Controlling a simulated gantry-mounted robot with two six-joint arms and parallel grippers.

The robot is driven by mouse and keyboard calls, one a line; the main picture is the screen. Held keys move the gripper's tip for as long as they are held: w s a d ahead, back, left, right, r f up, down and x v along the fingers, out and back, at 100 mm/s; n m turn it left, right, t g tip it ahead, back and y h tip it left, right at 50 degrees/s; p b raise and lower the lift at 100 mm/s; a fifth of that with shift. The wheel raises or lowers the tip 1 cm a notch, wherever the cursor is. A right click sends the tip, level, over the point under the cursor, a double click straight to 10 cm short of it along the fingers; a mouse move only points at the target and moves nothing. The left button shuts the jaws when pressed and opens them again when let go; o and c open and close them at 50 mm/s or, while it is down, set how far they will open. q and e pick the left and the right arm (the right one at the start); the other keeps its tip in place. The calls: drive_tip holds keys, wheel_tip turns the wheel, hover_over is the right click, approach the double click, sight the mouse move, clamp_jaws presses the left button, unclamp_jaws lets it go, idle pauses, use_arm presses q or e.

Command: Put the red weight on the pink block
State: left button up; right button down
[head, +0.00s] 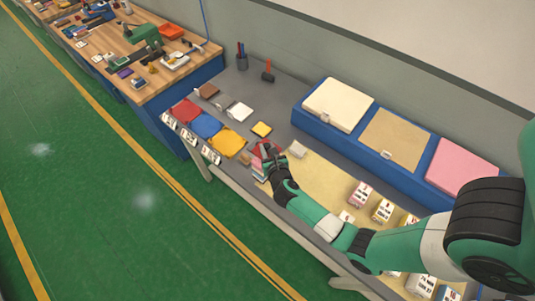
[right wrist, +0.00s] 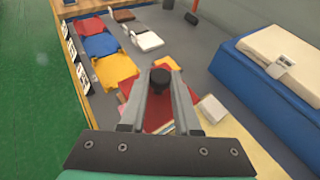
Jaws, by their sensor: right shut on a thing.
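The red weight (head: 264,148) is a flat red piece, partly hidden by my right gripper (head: 271,155). In the right wrist view, the gripper's fingers (right wrist: 159,85) are shut on a black knob, with the red weight (right wrist: 158,112) below it. A small pink layered piece (head: 258,168) shows just below the red weight; I cannot tell if they touch. A large pink block (head: 464,168) lies on a blue base at the right, well away from the gripper. My left gripper is not in view.
Cream (head: 338,104) and tan (head: 395,138) pads share the blue base (head: 315,121). Red, blue and yellow cloths (head: 228,143) lie at the bench's front left. Several small labelled blocks (head: 383,210) stand at right. A small pale block (head: 297,149) sits beside the gripper.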

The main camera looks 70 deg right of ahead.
sight(268, 153)
drive_tip(key=f, duration=0.1)
drive_tip(key=f+b, duration=0.1)
drive_tip(key=f, duration=0.1)
drive_tip(key=shift+w+d+f+b, duration=0.1)
drive_tip(key=shift+w+d+b, duration=0.1)
drive_tip(key=shift+d+b, duration=0.1)
drive_tip(key=shift+f, duration=0.2)
drive_tip(key=shift+f, duration=0.2)
drive_tip(key=c, duration=0.6)
unclamp_jaws()
drive_tip(key=shift+c, duration=0.2)
drive_tip(key=shift+r, duration=0.1)
drive_tip(key=shift+s+a+r, duration=0.15)
drive_tip(key=shift+a, duration=0.05)
drive_tip(key=p+v, duration=0.2)
drive_tip(key=v, duration=0.9)
drive_tip(key=shift+s+a, duration=0.15)
drive_tip(key=shift+s, duration=0.05)
